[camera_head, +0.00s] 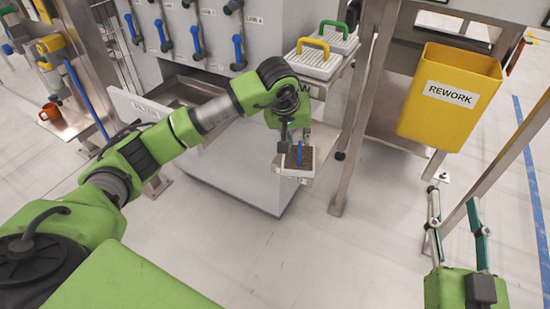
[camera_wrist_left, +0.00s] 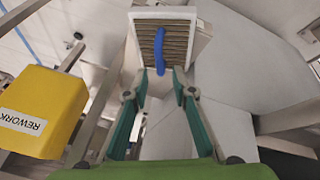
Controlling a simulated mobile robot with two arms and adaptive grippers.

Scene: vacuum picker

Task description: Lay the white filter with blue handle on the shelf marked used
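The white filter (camera_head: 308,160) with a brown pleated face and a blue handle (camera_head: 299,151) is at the lower small shelf (camera_head: 297,181), whose label is too small to read. In the left wrist view the filter (camera_wrist_left: 176,40) lies ahead of the fingers, its blue handle (camera_wrist_left: 159,52) upright in the picture. My left gripper (camera_head: 297,137) is right above the filter. In the left wrist view its fingertips (camera_wrist_left: 160,72) are apart, with the handle's near end between them and a gap on each side. My right gripper (camera_head: 454,197) is open and empty, away at the right.
An upper shelf holds white filters with a yellow handle (camera_head: 313,43) and a green handle (camera_head: 334,28). A steel post (camera_head: 357,120) stands close right of the shelves. A yellow REWORK bin (camera_head: 450,110) is further right. The grey cabinet (camera_head: 240,170) is at the left.

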